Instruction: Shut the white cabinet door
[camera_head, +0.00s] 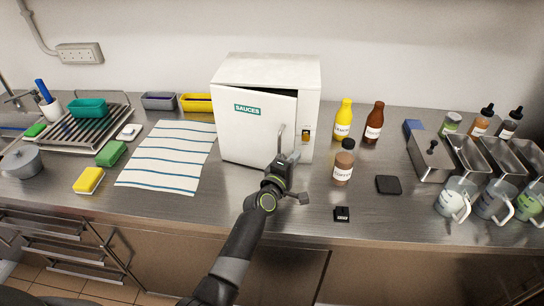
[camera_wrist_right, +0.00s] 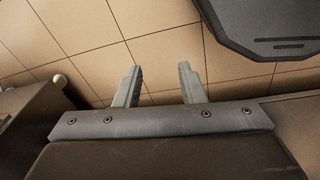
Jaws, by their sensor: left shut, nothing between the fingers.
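The white cabinet (camera_head: 305,85) stands on the steel counter against the wall. Its white door (camera_head: 245,130), labelled SAUCES, is slightly ajar; a dark gap shows along its top edge. A vertical handle (camera_head: 281,138) is near the door's right edge. My left gripper (camera_head: 290,157) is shut and empty, in front of the door's lower right part, just below the handle; I cannot tell whether it touches the door. My right gripper (camera_wrist_right: 158,84) shows in the right wrist view, open and empty, above the tiled floor.
A small black box (camera_head: 342,214) sits near the front edge.

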